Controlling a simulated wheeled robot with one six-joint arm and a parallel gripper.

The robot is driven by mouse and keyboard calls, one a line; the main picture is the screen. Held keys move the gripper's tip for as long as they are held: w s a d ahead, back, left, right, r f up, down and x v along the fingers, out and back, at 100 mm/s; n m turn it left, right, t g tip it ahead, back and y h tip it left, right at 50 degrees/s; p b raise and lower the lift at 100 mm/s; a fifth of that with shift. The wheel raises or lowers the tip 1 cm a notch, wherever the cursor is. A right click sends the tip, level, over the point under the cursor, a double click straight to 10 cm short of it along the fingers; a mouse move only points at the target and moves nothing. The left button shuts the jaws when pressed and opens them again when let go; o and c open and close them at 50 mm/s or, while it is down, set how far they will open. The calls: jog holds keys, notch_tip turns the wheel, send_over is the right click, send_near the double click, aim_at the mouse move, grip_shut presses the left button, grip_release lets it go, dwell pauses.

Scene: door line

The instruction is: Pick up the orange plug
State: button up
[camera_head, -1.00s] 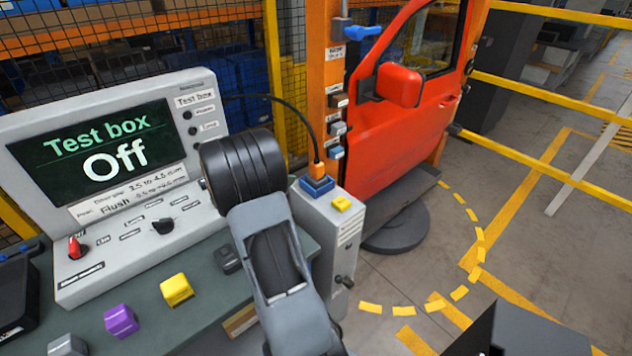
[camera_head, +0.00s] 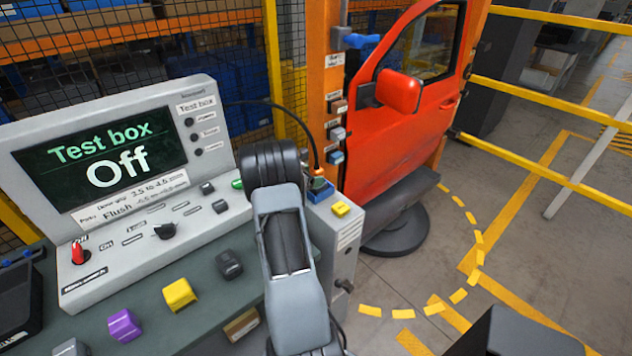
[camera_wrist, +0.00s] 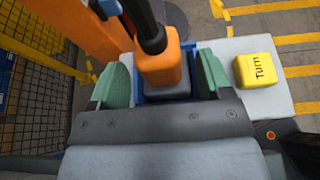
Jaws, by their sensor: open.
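The orange plug (camera_wrist: 158,62) stands upright in a blue socket (camera_wrist: 137,97) on top of a grey cabinet, with a black cable rising from its top. My gripper (camera_wrist: 161,76) is open in the wrist view, with one green finger on each side of the plug and a small gap to each. In the head view the plug (camera_head: 317,172) shows just right of my arm, and the blue socket (camera_head: 321,190) is partly hidden by my arm.
A yellow "Turn" button (camera_wrist: 256,69) sits on the cabinet top close to the right finger. The test box (camera_head: 110,150) reads "Off". An orange post (camera_head: 325,90) and a red door (camera_head: 410,110) stand behind. Yellow, purple and grey blocks lie on the bench.

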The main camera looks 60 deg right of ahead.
jog(key=shift+x, duration=1.4)
jog(key=c, duration=1.2)
